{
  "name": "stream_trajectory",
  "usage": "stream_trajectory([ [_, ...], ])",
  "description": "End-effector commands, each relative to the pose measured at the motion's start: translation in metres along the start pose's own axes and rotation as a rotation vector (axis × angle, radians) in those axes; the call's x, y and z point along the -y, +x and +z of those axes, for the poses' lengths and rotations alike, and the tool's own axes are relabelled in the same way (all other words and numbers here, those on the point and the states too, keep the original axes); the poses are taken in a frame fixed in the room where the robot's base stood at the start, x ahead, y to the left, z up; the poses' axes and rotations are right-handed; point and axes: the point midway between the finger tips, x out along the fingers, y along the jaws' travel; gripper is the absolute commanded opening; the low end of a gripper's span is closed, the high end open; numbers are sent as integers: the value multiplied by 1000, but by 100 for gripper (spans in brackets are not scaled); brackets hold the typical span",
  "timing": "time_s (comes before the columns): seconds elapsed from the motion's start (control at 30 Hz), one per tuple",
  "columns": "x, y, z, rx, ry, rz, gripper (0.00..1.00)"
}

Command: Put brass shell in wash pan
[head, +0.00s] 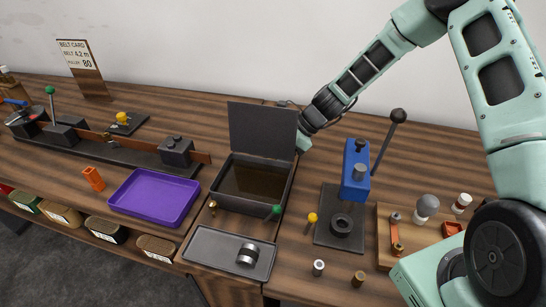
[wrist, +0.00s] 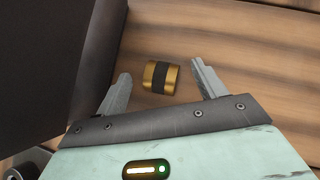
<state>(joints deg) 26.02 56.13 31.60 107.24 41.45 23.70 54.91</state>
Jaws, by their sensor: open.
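The brass shell (wrist: 161,77), a short brass cylinder with a dark middle band, lies on the wooden bench in the wrist view. My open gripper (wrist: 161,71) has a finger on each side of it, with gaps visible at both sides. In the head view I cannot make the shell out; the area behind the raised lid is hidden. My gripper there shows only partly, beside the lid's right edge. The wash pan (head: 276,191) is a dark box with its lid (head: 262,128) standing open and brownish liquid inside. A dark panel, apparently the lid, fills the left of the wrist view.
A grey tray (head: 203,262) holding a silver ring with a dark band (head: 248,254) lies in front of the pan. A purple tray (head: 152,197) is to the left. A blue press (head: 354,175) with a lever stands to the right.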

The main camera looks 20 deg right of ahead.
Motion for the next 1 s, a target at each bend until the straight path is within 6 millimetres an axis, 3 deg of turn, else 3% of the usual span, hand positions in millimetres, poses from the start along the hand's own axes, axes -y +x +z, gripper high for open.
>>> stream_trajectory([
  [0.17,0,0,0,0,0,-1,70],
  [0.4,0,0,0,0,0,-1,11],
  [0.77,1,-1,1,0,0,-1,7],
  [1.0,5,-12,8,0,0,-2,7],
])
